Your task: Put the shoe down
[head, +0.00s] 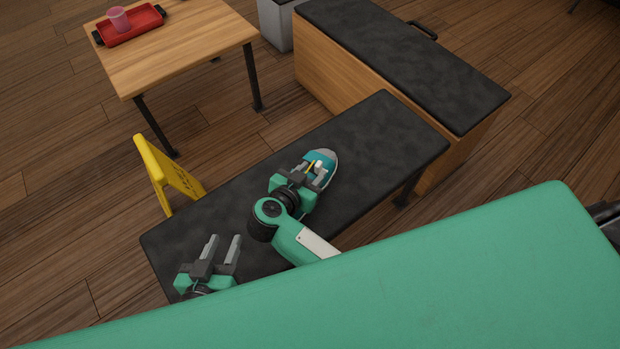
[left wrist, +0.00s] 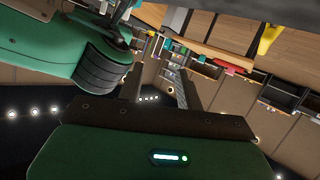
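A teal shoe with a grey toe (head: 331,157) is at the dark bench (head: 378,137), over its middle in the head view. My right gripper (head: 316,169) is at the shoe, its fingers closed in on the shoe's upper part. The gripper and wrist hide the rear of the shoe. I cannot tell whether the sole touches the bench top. My left gripper (head: 224,244) is open and empty over the near left end of the bench. Its spread fingers also show in the left wrist view (left wrist: 163,58), with nothing between them.
A yellow floor sign (head: 168,176) stands by the bench's left side. A wooden table (head: 190,45) holds a red tray (head: 132,27) with a pink cup (head: 118,18). A wooden chest with a dark top (head: 400,55) stands behind the bench. The bench's right part is clear.

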